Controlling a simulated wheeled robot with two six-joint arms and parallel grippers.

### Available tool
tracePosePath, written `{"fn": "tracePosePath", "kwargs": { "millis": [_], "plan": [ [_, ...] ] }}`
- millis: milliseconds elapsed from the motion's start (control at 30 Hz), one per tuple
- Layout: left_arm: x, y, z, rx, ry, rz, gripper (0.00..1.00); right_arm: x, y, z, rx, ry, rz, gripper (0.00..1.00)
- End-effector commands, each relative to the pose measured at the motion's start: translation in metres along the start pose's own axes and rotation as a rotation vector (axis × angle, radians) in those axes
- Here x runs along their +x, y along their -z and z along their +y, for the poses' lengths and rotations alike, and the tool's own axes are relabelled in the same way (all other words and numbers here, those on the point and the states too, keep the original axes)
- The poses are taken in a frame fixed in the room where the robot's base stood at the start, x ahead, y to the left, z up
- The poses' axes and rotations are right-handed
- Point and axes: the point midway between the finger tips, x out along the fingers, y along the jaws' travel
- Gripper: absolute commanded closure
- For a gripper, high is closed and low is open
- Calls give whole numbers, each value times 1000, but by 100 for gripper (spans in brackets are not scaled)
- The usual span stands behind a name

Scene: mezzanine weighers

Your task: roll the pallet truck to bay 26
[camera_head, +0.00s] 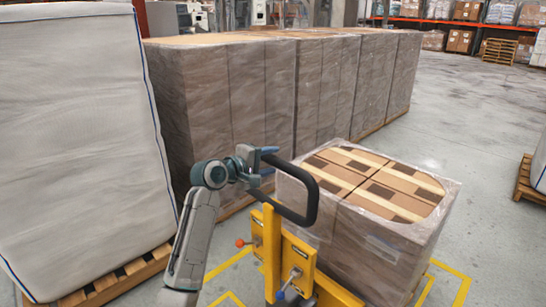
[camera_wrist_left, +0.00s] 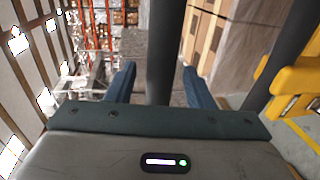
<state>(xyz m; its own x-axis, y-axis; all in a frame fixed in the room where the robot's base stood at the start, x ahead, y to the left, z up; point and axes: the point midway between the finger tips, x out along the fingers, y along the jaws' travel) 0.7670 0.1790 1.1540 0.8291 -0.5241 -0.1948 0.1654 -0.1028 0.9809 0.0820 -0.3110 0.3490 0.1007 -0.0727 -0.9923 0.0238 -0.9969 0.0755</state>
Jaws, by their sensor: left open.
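The yellow pallet truck (camera_head: 300,262) stands at bottom centre in the head view, with a black loop handle (camera_head: 312,205). A film-wrapped stack of cartons (camera_head: 390,250) sits just behind its yellow upright. My left gripper (camera_head: 268,162) is at the upper left part of the loop. In the left wrist view a black bar of the handle (camera_wrist_left: 160,50) runs between the two blue fingers, which stand apart with gaps beside the bar. The truck's yellow frame (camera_wrist_left: 300,75) shows at right there. My right gripper is not in view. No bay number is readable.
A tall white wrapped load (camera_head: 75,130) on a wooden pallet stands close at left. A row of wrapped pallet loads (camera_head: 265,90) runs behind the truck. Yellow floor lines (camera_head: 455,285) surround the truck. Open grey floor (camera_head: 455,115) lies to the right, with another pallet (camera_head: 528,180) at the right edge.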

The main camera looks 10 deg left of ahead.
Motion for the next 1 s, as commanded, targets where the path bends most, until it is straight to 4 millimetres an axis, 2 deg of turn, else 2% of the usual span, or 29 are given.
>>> {"fn": "tracePosePath", "kwargs": {
  "millis": [200,467,700,1000],
  "plan": [
    [17,0,0,0,1,1,53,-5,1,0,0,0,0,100],
    [18,0,-1,2,1,2,53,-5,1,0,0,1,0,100],
    [18,0,-1,2,1,1,98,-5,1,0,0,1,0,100],
    [18,4,-1,2,2,1,100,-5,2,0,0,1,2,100]
  ]
}}
